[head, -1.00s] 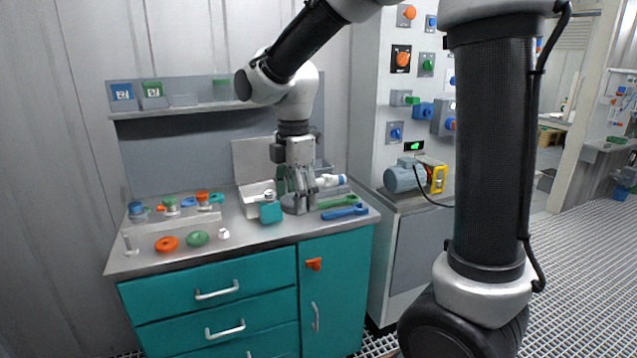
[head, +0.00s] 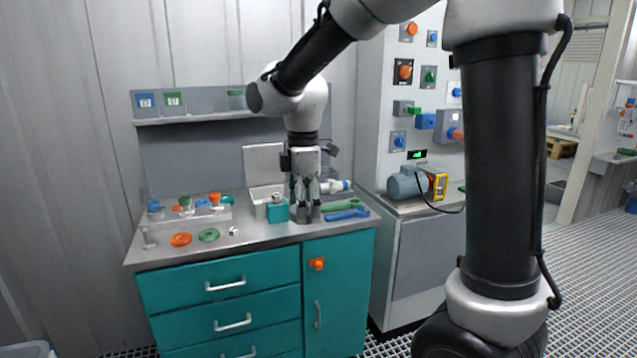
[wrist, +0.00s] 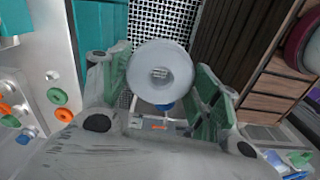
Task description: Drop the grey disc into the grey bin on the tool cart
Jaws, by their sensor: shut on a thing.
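The grey disc (wrist: 160,72), a thick ring with a hole in its middle, sits between the green-padded fingers of my gripper (wrist: 160,88) in the wrist view. My gripper is shut on it. In the head view my gripper (head: 305,212) points down in front of the right part of the teal workbench's top; the disc is hard to make out there. I cannot tell which thing is the tool cart. A small grey bin (head: 199,106) shows on the workbench's back shelf; I cannot tell whether it is the task's bin.
The workbench top (head: 262,236) holds a teal box (head: 278,211), an orange ring (head: 180,240), a green ring (head: 209,235) and green and blue wrenches (head: 346,214). A motor (head: 405,185) stands on a grey cabinet at right. Grated floor (head: 590,270) is open at far right.

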